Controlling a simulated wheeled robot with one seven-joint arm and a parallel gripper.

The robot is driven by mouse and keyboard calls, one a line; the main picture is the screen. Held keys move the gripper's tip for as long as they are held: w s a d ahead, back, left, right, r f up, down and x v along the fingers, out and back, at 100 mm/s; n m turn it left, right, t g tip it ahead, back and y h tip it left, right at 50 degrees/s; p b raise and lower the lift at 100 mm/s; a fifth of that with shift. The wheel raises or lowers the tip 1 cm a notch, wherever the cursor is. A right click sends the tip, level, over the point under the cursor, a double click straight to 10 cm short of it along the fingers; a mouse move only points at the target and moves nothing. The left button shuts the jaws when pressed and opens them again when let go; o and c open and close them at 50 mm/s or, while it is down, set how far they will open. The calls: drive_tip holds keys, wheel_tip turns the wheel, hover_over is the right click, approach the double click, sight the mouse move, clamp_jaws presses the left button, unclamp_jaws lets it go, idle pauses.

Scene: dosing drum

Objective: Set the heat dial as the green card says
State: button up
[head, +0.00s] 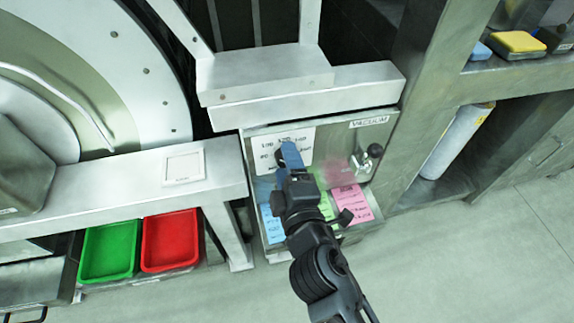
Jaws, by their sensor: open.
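My gripper (291,156) reaches to the front of the metal control panel (340,137). Its blue end lies over a white printed plate (303,137) with small markings around it. The heat dial is mostly hidden behind the gripper, and I cannot make out its pointer or whether the gripper touches it. The gripper is open. The green card (326,207) lies below the panel, partly covered by my arm; its writing is too small to read. A blue card (271,224) is left of it and a pink card (354,204) right of it.
A dark knob (375,150) sits under the VACUUM label (369,122) at the panel's right. A metal ledge (310,95) overhangs the panel. A green tray (109,250) and red tray (169,240) stand lower left. Floor at the right is clear.

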drive_tip(key=v, duration=0.7)
drive_tip(key=shift+s, duration=0.4)
drive_tip(key=shift+d, duration=0.2)
